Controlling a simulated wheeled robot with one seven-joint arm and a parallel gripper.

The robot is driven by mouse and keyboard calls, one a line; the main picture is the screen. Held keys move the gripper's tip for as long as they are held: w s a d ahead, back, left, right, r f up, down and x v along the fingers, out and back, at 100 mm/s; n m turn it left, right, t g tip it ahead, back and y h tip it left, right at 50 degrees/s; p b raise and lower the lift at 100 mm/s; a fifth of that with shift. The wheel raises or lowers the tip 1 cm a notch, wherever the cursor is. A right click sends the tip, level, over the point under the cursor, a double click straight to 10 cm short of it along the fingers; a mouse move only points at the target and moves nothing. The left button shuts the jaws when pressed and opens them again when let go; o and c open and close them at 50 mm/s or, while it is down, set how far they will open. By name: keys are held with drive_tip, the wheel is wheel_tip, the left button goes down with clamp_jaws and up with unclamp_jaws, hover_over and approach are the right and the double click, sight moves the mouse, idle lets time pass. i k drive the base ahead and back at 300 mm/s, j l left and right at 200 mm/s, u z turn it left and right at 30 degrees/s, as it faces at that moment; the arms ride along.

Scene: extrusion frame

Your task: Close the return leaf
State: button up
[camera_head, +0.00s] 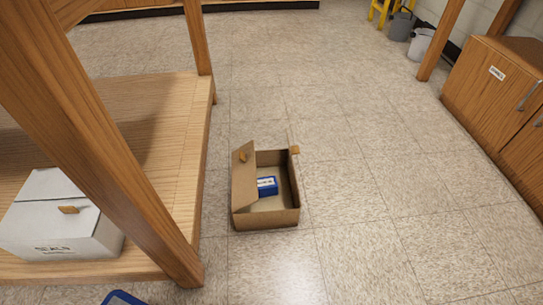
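An open brown cardboard box (265,219) stands on the tiled floor in the middle of the view. Its left leaf (244,181) stands up and tilts over the left part of the opening, with a small orange-brown tab near its top. At the right side a second tab (294,150) shows at the far corner, with a thin leaf edge seen nearly edge-on. A small blue box with a white label (267,186) lies inside. No label names the return leaf, so I cannot tell which leaf it is. My gripper is not in view.
A wooden frame (110,165) with a low shelf stands at left, close to the box. A white box (62,228) with a tab lies on that shelf. A wooden cabinet (490,95) stands at right. A blue edge (122,298) shows at the bottom. Floor right of the box is clear.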

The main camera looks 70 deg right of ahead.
sight(244, 190)
drive_tip(key=k+l+z, duration=0.15)
drive_tip(key=k+z, duration=0.25)
drive_tip(key=k+l+z, duration=0.4)
drive_tip(key=k+j, duration=0.05)
drive_tip(key=k, duration=0.05)
